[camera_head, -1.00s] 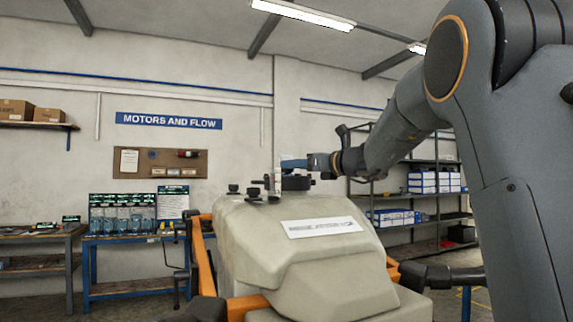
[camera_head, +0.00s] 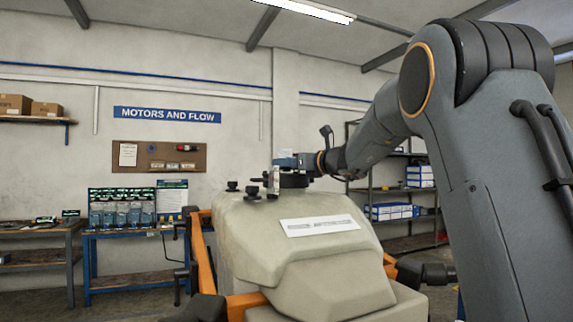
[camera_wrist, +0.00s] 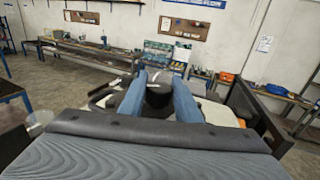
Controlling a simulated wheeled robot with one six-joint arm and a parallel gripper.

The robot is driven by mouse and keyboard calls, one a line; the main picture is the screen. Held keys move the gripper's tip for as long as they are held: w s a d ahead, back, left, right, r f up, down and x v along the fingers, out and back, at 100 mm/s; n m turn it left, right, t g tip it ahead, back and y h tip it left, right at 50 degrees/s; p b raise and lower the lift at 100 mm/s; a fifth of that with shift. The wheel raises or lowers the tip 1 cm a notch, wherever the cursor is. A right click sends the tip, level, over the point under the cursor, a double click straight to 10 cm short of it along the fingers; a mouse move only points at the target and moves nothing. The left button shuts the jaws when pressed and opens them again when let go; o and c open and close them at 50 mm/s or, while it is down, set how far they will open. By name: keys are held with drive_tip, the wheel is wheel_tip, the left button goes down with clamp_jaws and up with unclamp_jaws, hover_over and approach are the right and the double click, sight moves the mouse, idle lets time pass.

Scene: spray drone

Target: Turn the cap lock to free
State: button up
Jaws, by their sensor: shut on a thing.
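The spray drone's pale tank (camera_head: 255,235) stands in the middle of the head view, with a white label on its sloping face. A dark round cap (camera_head: 293,181) sits on top of it. My gripper (camera_head: 286,162) reaches in from the right at the cap. In the wrist view, the two blue fingers of my gripper (camera_wrist: 158,92) stand on either side of the dark cap (camera_wrist: 157,98) and are shut on it. Any lock mark on the cap is too small to read, so its turn angle cannot be told.
Small dark knobs (camera_head: 251,191) and a slim pale upright piece (camera_head: 276,180) stand on the tank left of the cap. Orange frame bars (camera_head: 198,250) flank the tank. A blue workbench (camera_head: 130,237) and shelving (camera_head: 400,210) stand behind, apart from it.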

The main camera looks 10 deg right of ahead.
drive_tip(key=shift+d+r+n+g+y+p, duration=0.1)
drive_tip(key=shift+r+n+g+y+p, duration=0.05)
drive_tip(key=shift+n+g+y+p, duration=1.8)
drive_tip(key=shift+n+g+y, duration=0.5)
drive_tip(key=shift+y, duration=0.35)
drive_tip(key=o, duration=1.1)
drive_tip(key=shift+c, duration=0.2)
drive_tip(key=b+v, duration=0.3)
drive_tip(key=v, duration=0.3)
drive_tip(key=shift+s+d, duration=0.55)
drive_tip(key=shift+d, duration=0.1)
